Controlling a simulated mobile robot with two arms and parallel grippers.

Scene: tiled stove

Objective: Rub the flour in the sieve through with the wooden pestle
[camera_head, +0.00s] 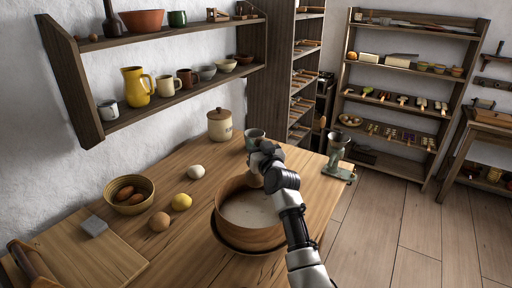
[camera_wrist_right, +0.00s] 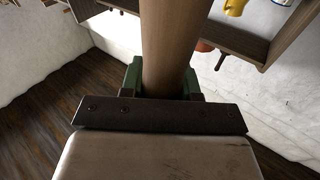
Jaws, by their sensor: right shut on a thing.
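The wooden sieve (camera_head: 268,239) is a round, deep hoop with pale flour (camera_head: 250,208) inside. It sits in or on a wider brown bowl (camera_head: 222,238) on the table. My right gripper (camera_head: 262,158) is over the far rim of the sieve. It is shut on the wooden pestle, a thick brown shaft (camera_wrist_right: 168,45) between the green finger pads in the wrist view. In the head view a short tan part of the pestle (camera_head: 256,181) shows below the gripper, near the sieve's far wall. I cannot tell whether its end touches the flour. My left gripper is not in view.
A lidded crock (camera_head: 220,125) and a grey cup (camera_head: 255,137) stand behind the sieve, a metal grinder (camera_head: 338,155) at the right edge. A cutting board (camera_head: 85,262) lies at front left.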

